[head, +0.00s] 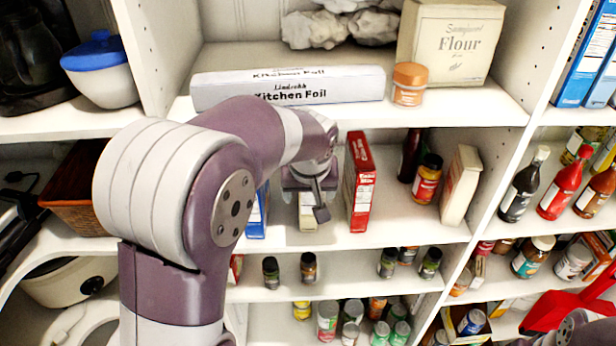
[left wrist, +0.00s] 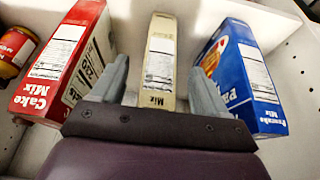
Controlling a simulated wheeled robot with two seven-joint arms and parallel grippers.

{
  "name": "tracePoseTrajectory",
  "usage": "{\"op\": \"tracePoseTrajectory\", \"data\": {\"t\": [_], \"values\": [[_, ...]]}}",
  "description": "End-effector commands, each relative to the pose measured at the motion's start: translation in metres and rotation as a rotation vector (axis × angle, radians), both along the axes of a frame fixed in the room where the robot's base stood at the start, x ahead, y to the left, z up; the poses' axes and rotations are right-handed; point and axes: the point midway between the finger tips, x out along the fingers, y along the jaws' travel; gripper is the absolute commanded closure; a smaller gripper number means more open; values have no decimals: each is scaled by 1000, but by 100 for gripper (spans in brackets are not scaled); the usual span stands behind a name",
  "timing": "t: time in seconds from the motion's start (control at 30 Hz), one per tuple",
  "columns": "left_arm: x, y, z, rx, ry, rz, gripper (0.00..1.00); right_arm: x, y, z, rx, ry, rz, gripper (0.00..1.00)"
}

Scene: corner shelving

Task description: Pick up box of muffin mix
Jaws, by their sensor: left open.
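A narrow cream box (left wrist: 160,60) with "Mix" printed on its near end stands between the two fingers in the left wrist view. The rest of its name is too small to read. In the head view the cream box (head: 307,214) is on the middle shelf, mostly hidden by my left gripper (head: 312,196). My left gripper is open and empty, and in the left wrist view its fingers (left wrist: 160,72) lie one on each side of the box. My right gripper is not in view.
A red cake mix box (head: 360,180) and a blue pancake mix box (head: 257,212) flank the cream box, with narrow gaps. The shelf above holds a kitchen foil box (head: 290,84), an orange-lidded jar (head: 409,84) and a flour box (head: 450,42). Small jars (head: 308,267) stand below.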

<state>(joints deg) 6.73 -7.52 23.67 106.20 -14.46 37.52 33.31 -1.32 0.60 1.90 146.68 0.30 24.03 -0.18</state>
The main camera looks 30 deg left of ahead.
Motion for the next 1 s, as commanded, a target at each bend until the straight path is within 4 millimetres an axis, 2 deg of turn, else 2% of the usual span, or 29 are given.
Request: {"op": "tracePoseTrajectory", "data": {"t": [0.03,0.27,0.3,0.37,0.4,0.5,0.83,0.93,1.0], "values": [[0,0,-3,0,8,-1,26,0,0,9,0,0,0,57],[2,1,-12,-1,3,-1,26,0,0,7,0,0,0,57],[1,1,-11,0,3,-1,32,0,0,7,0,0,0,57],[1,1,-11,0,3,-1,52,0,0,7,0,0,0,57],[1,1,-11,0,3,-1,65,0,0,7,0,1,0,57],[1,1,-11,0,3,-1,92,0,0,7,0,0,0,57],[-2,-2,-7,0,0,-1,92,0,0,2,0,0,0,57],[-12,-7,2,-1,-4,-2,92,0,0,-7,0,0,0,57],[-26,-16,10,0,-6,-4,92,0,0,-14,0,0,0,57]]}}
